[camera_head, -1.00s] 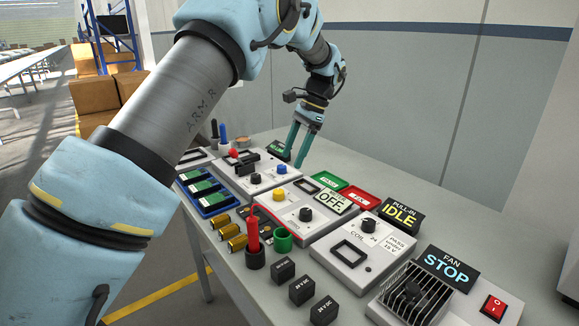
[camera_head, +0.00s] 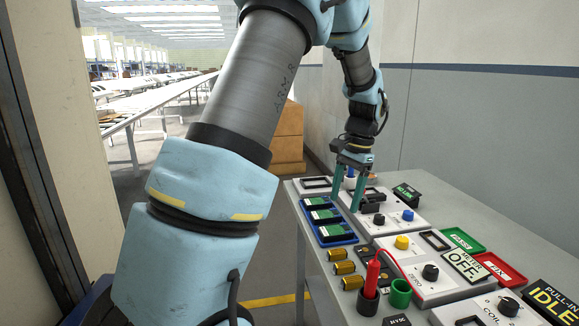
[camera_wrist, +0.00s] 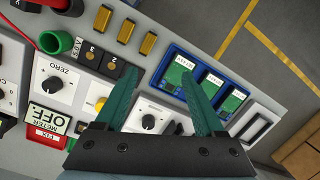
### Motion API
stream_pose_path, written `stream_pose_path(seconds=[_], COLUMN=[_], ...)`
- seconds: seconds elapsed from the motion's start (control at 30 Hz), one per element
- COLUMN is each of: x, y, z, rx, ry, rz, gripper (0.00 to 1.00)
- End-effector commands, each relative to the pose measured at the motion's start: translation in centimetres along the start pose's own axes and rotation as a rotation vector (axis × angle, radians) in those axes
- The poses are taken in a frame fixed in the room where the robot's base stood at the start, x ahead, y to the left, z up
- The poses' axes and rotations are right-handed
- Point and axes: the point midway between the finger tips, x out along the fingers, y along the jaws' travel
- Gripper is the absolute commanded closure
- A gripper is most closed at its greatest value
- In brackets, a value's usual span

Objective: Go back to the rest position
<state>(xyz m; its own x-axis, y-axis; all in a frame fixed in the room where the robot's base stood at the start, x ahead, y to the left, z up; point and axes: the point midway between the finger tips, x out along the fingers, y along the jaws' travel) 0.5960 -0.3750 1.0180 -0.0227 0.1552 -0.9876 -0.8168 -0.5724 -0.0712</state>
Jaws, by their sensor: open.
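My gripper (camera_head: 349,188) is open, with its two teal fingers apart and nothing between them. It hangs over the far part of the bench, between the blue tray (camera_head: 349,238) and the panel with the black and blue knobs (camera_head: 378,220). In the wrist view, my gripper (camera_wrist: 168,92) also shows open above a light panel with a black knob (camera_wrist: 148,122). The blue tray (camera_wrist: 167,76) with its green-and-white modules lies beside the right finger there. I cannot tell the exact height of the fingertips above the panel.
A METER OFF sign (camera_head: 466,265) and green and red trays lie to the right. A wall stands behind.

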Motion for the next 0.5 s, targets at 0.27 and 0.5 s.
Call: stream_pose_path(seconds=[0.27,0.5], x=[3.4,5.7], y=[-2.9,-1.3], z=[15.6,23.3], rx=[-0.526,-0.815], ry=[0.148,0.222], rz=[0.063,0.071], gripper=[0.29,0.29])
